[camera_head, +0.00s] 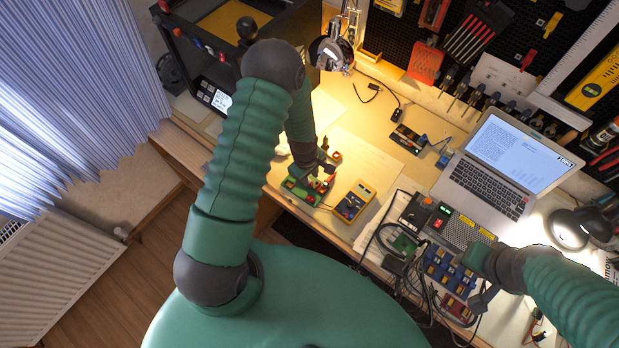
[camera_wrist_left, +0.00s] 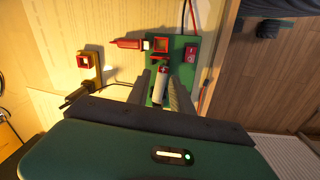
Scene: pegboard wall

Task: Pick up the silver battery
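The silver battery (camera_wrist_left: 159,84) shows in the left wrist view as a pale cylinder with a dark red end, over a green board (camera_wrist_left: 184,64). My left gripper (camera_wrist_left: 163,82) has one finger on each side of it. I cannot tell whether the fingers press on it. In the head view my left gripper (camera_head: 320,178) hangs over the green board (camera_head: 299,190) and hides most of the battery area. My right gripper (camera_head: 482,299) is at the lower right, near the cables; its finger opening is unclear.
A yellow multimeter (camera_head: 354,201) lies right of the board. A laptop (camera_head: 512,168) stands farther right. Blue bins (camera_head: 447,271) and loose cables crowd the front right. A lamp head (camera_head: 331,54) and black box (camera_head: 235,50) stand at the back left.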

